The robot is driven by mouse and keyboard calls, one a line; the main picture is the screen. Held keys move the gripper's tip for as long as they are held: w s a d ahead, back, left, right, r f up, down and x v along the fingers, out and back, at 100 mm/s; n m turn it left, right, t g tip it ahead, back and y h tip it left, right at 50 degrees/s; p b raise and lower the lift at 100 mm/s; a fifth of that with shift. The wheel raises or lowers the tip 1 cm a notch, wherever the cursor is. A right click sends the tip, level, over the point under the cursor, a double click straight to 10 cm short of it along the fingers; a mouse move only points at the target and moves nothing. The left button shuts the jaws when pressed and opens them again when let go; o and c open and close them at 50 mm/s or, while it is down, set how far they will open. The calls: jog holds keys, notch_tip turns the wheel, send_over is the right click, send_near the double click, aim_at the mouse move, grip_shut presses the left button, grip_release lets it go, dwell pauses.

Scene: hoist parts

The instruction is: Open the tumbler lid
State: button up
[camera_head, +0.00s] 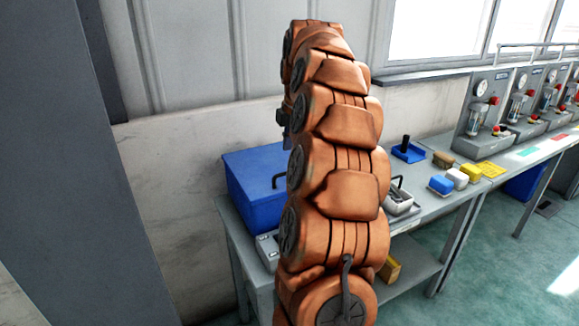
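A blue box (252,188) with a flat blue top stands on the grey bench at the left, against the wall. Its top looks closed. A black bar handle (278,181) shows at its right side. This may be the tumbler and its lid, but I cannot tell for sure. My orange arm rises in front of the bench and hides the box's right part. My gripper is not clearly seen. A small dark part shows at the arm's upper left edge, too small to tell what it is.
Right of my arm on the bench (425,195) are a grey metal box (398,204), a blue tray (408,153) with a black upright piece, and small blue, white and yellow blocks (458,178). Gauge stations (482,115) stand farther right. The green floor at right is open.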

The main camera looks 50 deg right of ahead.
jog(key=shift+w+d+f+p, duration=0.1)
jog(key=shift+w+f+p, duration=0.15)
jog(key=shift+f, duration=0.85)
jog(key=shift+w+f+p, duration=0.15)
jog(key=shift+f+p, duration=0.05)
jog(key=shift+f, duration=0.95)
jog(key=shift+w+d+f+p, duration=0.1)
jog(key=shift+w+f+p, duration=0.15)
jog(key=shift+f, duration=0.85)
grip_shut()
